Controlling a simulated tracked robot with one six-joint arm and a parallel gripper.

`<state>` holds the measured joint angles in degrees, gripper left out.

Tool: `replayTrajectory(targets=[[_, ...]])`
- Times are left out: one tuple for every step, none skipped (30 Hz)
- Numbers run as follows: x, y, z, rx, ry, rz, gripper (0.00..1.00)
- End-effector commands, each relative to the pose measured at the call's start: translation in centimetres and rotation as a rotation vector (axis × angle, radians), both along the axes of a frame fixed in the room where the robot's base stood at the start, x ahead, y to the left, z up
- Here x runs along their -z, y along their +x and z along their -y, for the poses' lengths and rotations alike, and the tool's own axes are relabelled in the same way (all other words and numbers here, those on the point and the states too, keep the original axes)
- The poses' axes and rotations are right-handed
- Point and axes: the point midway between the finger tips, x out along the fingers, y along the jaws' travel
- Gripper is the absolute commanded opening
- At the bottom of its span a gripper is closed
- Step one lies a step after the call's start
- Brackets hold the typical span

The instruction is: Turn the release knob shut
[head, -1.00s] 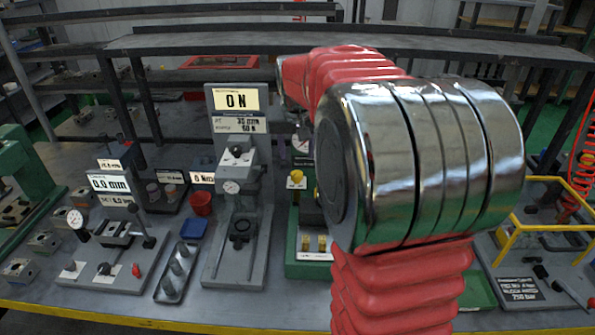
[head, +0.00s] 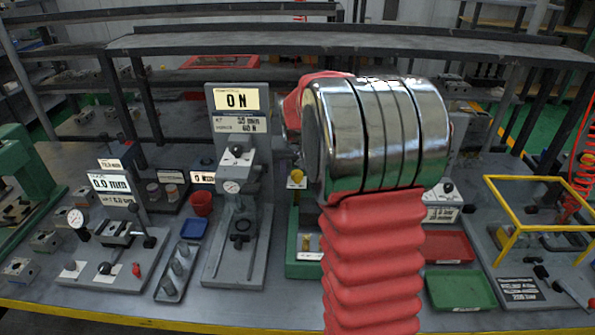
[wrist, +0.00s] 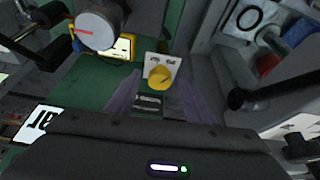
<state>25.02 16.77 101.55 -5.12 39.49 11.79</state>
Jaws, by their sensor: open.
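The release knob (wrist: 160,77) is a yellow round knob on a small white plate (wrist: 163,64) with dark marks too small to read. In the head view a yellow knob (head: 297,177) shows on the green stand (head: 305,265), just left of my arm. My gripper (wrist: 160,88) is open in the wrist view, one finger on each side of the knob's line. The knob shows between and just beyond the fingertips, and I cannot tell whether they touch it. In the head view my silver and red arm hides the gripper and much of the stand.
A grey press (head: 240,200) with an "0 N" display stands left of the green stand. A round grey part with a red line (wrist: 98,30) and a dark rod with a ball end (wrist: 238,98) flank the knob. Red (head: 448,247) and green (head: 460,290) trays lie right of my arm.

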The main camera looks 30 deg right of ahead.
Motion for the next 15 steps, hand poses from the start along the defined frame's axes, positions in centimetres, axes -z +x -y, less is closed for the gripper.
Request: replayTrajectory(targets=[[-0.01,-0.01,0.01,0.000,0.000,0.000,0.48],[-0.01,-0.01,0.01,0.000,0.000,0.000,0.48],[-0.01,-0.01,0.01,0.000,0.000,0.000,0.47],[-0.02,-0.02,0.01,0.001,0.000,0.000,0.45],[-0.02,-0.02,0.02,0.001,0.000,0.000,0.43],[-0.02,-0.02,0.02,0.001,0.000,0.000,0.40],[-0.03,-0.03,0.02,0.001,0.000,0.000,0.38],[-0.02,-0.02,0.02,0.001,0.000,0.000,0.36],[-0.03,-0.03,0.03,0.001,0.000,0.000,0.33],[-0.03,-0.03,0.03,0.001,0.000,0.000,0.31],[-0.03,-0.03,0.03,0.001,0.000,0.000,0.29],[-0.03,-0.03,0.03,0.001,0.000,0.000,0.26],[-0.03,-0.03,0.03,0.001,0.000,0.000,0.24],[-0.03,-0.03,0.03,0.001,0.000,0.000,0.22],[-0.04,-0.03,0.02,0.001,0.000,0.000,0.19]])
